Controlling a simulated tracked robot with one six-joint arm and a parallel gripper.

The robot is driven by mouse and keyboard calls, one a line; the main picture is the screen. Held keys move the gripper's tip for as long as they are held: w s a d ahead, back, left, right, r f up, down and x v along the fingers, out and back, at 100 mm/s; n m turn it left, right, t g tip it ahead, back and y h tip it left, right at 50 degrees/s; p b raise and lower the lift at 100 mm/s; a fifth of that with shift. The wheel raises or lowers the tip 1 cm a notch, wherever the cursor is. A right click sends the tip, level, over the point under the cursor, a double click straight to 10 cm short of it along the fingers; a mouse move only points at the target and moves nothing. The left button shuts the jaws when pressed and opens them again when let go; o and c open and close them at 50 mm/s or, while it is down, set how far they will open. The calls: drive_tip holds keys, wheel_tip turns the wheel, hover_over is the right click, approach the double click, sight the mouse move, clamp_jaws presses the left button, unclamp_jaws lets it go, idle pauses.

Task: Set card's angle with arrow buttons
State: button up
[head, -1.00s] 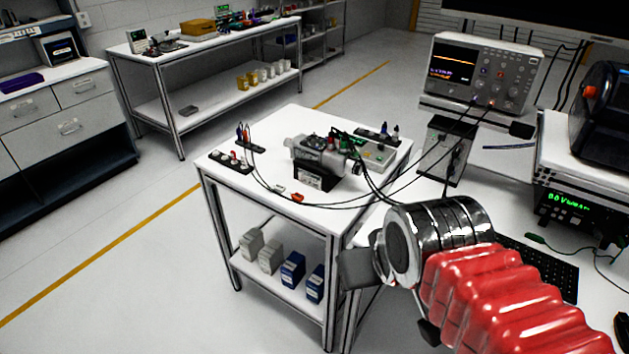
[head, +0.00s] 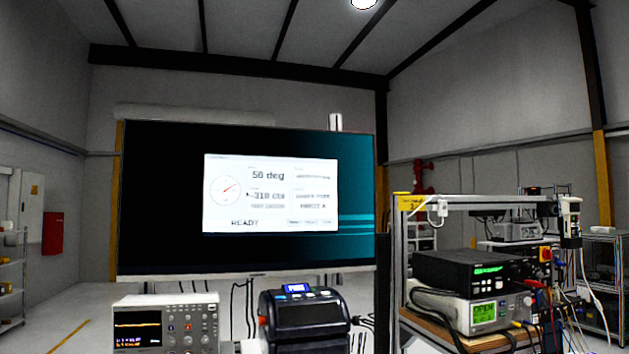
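A large wall-like monitor (head: 160,200) fills the middle of the head view. On it a white window (head: 270,194) shows a round dial with a red needle, "56 deg", a count reading that looks like "-318 cts", and "READY". Smaller text in the window is blurred. The keyboard with its arrow buttons is out of view. The servo and encoder are also out of view. My gripper and arm do not show in the head view now.
An oscilloscope (head: 165,324) stands below the monitor at left, with a dark printer-like device (head: 304,318) beside it. At right, stacked instruments (head: 470,290) with green displays sit on a frame bench with hanging cables. A red box (head: 53,233) hangs at far left.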

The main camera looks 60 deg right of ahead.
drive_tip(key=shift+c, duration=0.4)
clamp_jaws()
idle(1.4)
